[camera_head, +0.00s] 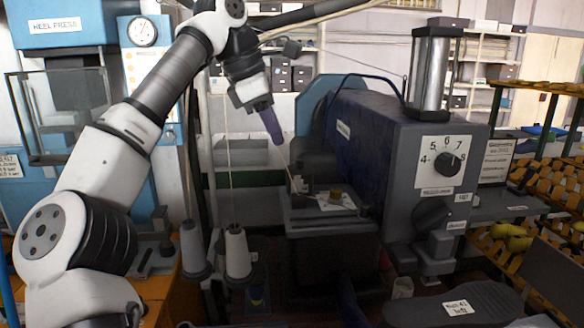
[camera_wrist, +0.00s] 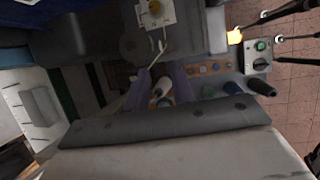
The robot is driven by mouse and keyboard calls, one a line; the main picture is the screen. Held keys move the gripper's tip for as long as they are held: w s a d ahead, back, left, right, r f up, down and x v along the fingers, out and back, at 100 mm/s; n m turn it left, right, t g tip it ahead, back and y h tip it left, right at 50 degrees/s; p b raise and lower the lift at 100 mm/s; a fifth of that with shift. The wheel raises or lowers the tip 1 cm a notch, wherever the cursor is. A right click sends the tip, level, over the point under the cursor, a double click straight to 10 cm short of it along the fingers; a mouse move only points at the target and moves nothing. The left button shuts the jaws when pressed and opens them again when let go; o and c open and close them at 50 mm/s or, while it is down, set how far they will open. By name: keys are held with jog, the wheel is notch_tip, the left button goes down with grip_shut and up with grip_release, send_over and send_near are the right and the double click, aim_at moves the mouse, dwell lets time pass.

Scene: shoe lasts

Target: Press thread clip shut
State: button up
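My gripper (camera_head: 274,134) hangs above and to the left of the machine's small work table (camera_head: 318,222), its purple fingers pointing down and apart from the table. In the wrist view, the two purple fingers of my gripper (camera_wrist: 160,80) stand apart with a gap between them. A small upright fitting (camera_head: 298,185) with a thin line rising from it stands on the table; I cannot tell whether it is the thread clip. In the wrist view, a pale slender piece (camera_wrist: 157,53) lies just beyond the fingertips, below a white plate (camera_wrist: 155,14). I cannot tell the clip's state.
The dark blue machine (camera_head: 365,140) with a dial (camera_head: 447,162) stands right of my gripper. White thread cones (camera_head: 237,252) stand below it at the left, with threads running upward. A dark shoe sole (camera_head: 480,303) lies at the front right. A blue heel press (camera_head: 55,25) stands at the left.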

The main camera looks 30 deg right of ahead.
aim_at(297, 176)
jog(key=x, duration=0.9)
jog(key=shift+d+f+p, duration=0.1)
jog(key=shift+p, duration=0.3)
grip_shut()
